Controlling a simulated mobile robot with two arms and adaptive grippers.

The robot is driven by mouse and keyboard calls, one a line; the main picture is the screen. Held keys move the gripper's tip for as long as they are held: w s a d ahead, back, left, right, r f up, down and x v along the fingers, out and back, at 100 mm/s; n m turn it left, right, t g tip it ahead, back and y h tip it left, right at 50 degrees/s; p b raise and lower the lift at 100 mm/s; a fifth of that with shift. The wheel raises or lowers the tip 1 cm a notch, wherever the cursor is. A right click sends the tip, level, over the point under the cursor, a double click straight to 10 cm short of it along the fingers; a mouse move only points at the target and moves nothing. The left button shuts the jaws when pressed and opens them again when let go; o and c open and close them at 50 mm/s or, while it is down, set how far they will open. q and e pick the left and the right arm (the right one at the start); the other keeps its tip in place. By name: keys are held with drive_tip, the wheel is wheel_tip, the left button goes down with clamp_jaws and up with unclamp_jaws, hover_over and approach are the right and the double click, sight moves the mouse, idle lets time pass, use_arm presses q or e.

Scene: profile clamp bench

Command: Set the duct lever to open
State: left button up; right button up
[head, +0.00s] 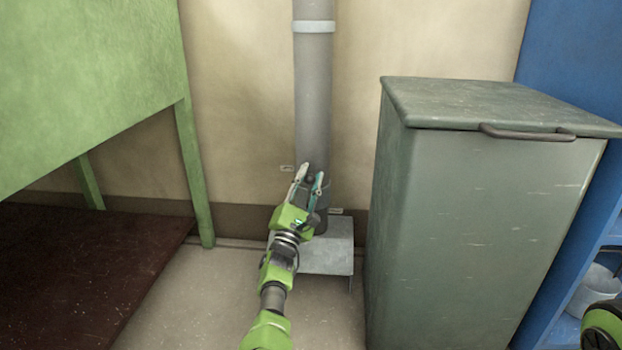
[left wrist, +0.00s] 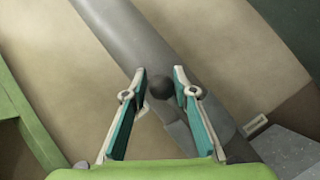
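The grey duct pipe (head: 314,95) runs upright down the wall; it crosses the left wrist view diagonally (left wrist: 115,30). A dark round knob (left wrist: 162,87), apparently the lever's end, shows in front of the duct, between the fingers in that view. The rest of the lever is hidden or cannot be made out. My left gripper (head: 311,174) is in front of the lower duct, its fingers apart on either side of the knob (left wrist: 160,72). A gap shows between knob and fingers. Small label plates sit beside the duct, upper left (head: 287,168) and lower right (head: 336,211); their text is unreadable.
A grey metal bin (head: 470,220) with a handled lid stands close on the right. A green bench (head: 80,80) with legs is on the left. A blue shelf (head: 570,70) is at far right.

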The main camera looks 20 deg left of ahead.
use_arm(q)
drive_tip(key=shift+o, duration=0.3)
drive_tip(key=shift+r, duration=0.1)
wheel_tip(320, 180, up, 10)
drive_tip(key=shift+a+f, duration=0.1)
drive_tip(key=shift+f, duration=0.05)
idle(0.5)
